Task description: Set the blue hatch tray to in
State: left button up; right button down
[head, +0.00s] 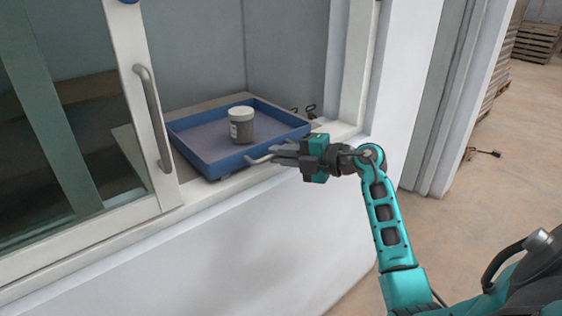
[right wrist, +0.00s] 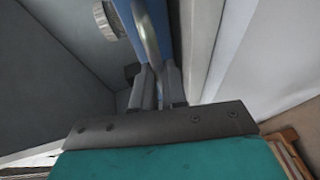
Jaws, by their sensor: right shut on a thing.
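The blue hatch tray (head: 207,158) sits in the hatch opening, its front edge close to the sill. A lidded jar (head: 241,125) with a white label stands upright in it. My right gripper (head: 272,154) is shut on the grey handle at the tray's front; the handle (right wrist: 148,40) runs between the fingers (right wrist: 157,88) in the right wrist view. The fingers hide part of the handle. The tray (right wrist: 128,18) and a bit of the jar (right wrist: 103,18) show there too. My left gripper is in neither view.
A sliding glass door with a white frame (head: 128,60) and a curved grey handle (head: 152,115) stands left of the opening. A white wall (head: 230,250) lies below the sill. Stacked pallets (head: 537,40) and open floor are at the right.

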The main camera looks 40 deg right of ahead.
aim_at(268, 147)
jog(key=w, duration=0.4)
jog(key=shift+w+a+f, duration=0.1)
jog(key=shift+w+a, duration=0.15)
jog(key=shift+w, duration=0.15)
jog(key=c, duration=1.2)
grip_release()
jog(key=shift+d, duration=0.1)
jog(key=v, duration=1.3)
jog(key=shift+o, duration=0.2)
